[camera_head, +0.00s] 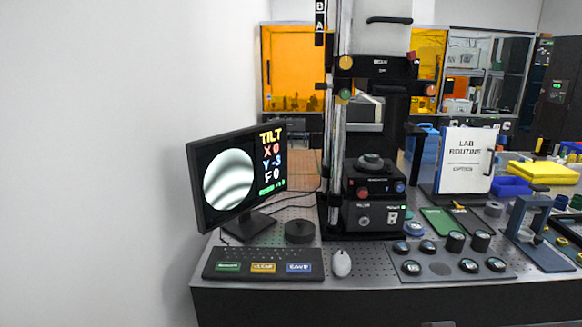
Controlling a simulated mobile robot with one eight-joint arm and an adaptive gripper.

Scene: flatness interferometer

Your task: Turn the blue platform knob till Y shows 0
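The blue platform knob (400,187) is on the right of the front face of the interferometer's platform block (380,180), small in this view. A red knob (363,192) sits on the same face to its left. The monitor (240,175) shows curved grey fringes in a round picture on its left. Its text on the right reads TILT, X 0, Y -3, F 0, with a small green line below. My gripper is not in view, so whether it is open or shut is hidden.
A keyboard (262,263) with coloured keys, a mouse (341,263) and a black puck (299,231) lie before the instrument. Several round optics rest on a tray (437,268) at its front right. A LAB ROUTINE binder (464,160) and a blue stand (527,220) are farther right.

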